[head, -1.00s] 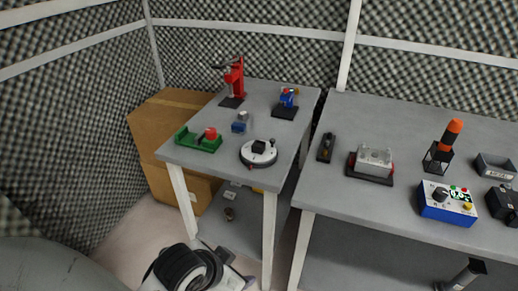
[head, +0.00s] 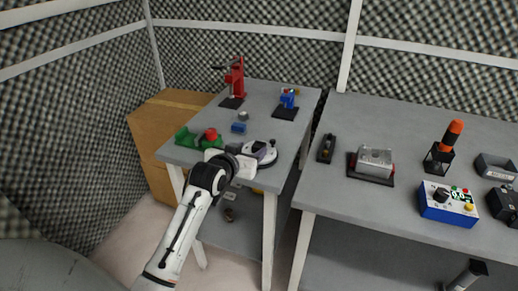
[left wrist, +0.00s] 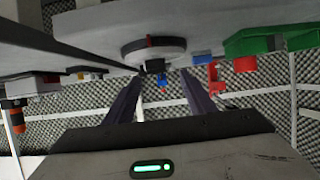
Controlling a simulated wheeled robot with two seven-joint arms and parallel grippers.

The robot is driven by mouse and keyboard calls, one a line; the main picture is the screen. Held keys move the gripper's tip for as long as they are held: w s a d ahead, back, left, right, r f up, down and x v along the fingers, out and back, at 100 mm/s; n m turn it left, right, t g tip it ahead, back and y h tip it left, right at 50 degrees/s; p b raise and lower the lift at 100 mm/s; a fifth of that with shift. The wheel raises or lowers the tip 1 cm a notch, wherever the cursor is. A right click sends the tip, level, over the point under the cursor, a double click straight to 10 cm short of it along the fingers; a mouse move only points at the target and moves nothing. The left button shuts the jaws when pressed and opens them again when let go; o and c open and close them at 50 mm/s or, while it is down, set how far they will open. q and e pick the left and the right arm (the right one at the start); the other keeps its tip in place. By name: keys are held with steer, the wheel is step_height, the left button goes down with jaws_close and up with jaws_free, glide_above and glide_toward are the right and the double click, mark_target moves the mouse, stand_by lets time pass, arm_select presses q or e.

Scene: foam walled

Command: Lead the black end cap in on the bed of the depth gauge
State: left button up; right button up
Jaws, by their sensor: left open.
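A round pale disc (head: 268,163) on a dark base sits at the front right of the left table, partly hidden behind my left gripper (head: 262,152). In the left wrist view the picture is upside down; the disc (left wrist: 153,50) bears a red mark, and a small black block (left wrist: 155,67) stands on it. This block may be the black end cap. My left gripper (left wrist: 161,76) is open, its two fingers apart with the block seen between their tips; no contact shows. I cannot tell for sure which fixture is the depth gauge. My right gripper is not in view.
On the left table stand a green fixture with a red knob (head: 198,139), a small blue block (head: 239,127), a red press (head: 236,80) and a blue fixture (head: 288,100). The right table holds a grey metal box (head: 374,162) and a blue meter (head: 447,203). A gap separates the tables.

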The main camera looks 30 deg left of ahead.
mark_target(257, 147)
arm_select(q)
steer(key=shift+d+x, duration=0.15)
steer(key=shift+x, duration=1.2)
steer(key=shift+d+x, duration=0.15)
steer(key=shift+x, duration=1.2)
steer(key=shift+f, duration=0.15)
steer(key=c, duration=1.1)
